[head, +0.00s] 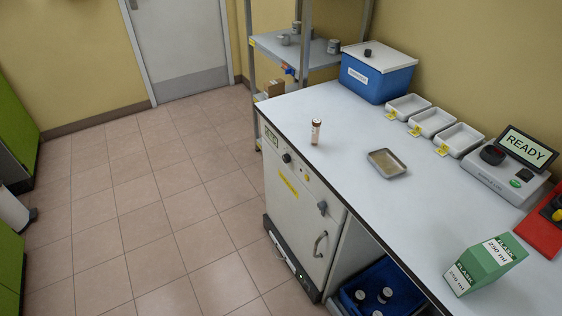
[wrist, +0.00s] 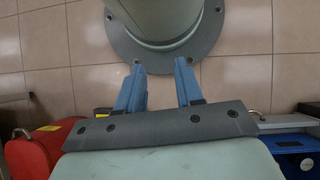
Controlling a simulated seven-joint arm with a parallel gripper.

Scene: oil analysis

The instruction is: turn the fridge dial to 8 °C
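The fridge (head: 290,205) is a white cabinet under the bench, with its front facing the floor area in the head view. A small dark round dial (head: 286,158) sits high on its front, near a small display (head: 270,137). The dial's marks and setting are too small to read. A second dark knob (head: 322,207) and a curved handle (head: 320,244) are also on the front. My gripper (wrist: 160,66) shows in the wrist view, with its two blue fingers apart and nothing between them. The fridge dial is not seen in the wrist view.
The bench (head: 345,190) holds a brown-labelled vial (head: 316,131), a metal dish (head: 386,163), a blue cooler (head: 377,75), white trays, a READY instrument (head: 505,165) and a green flask box (head: 485,264). A blue crate (head: 350,302) stands beside the fridge. The tiled floor (head: 150,210) before the fridge is clear.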

